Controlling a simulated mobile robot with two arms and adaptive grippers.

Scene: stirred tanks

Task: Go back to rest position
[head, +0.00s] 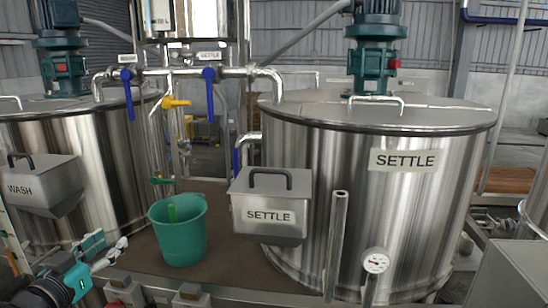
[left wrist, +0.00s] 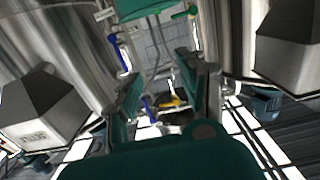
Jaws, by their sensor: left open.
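My left gripper (head: 108,248) is low at the left in the head view, in front of the wash tank. Its two fingers are apart, and nothing shows between them. In the left wrist view the open fingers (left wrist: 166,92) stand to either side of the middle, with free space between them. The green bucket (head: 178,232) stands on the brown platform to the right of the gripper, apart from it. A green handle-like item stands inside the bucket. My right gripper is not seen in either view.
The SETTLE tank (head: 370,190) fills the right; the WASH tank (head: 90,150) is at the left. The SETTLE box (head: 270,205) and WASH box (head: 45,185) jut forward. Pipes with blue-handled valves (head: 209,92) and a yellow-handled valve (head: 175,103) run between the tanks. A metal post (head: 336,240) stands in front.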

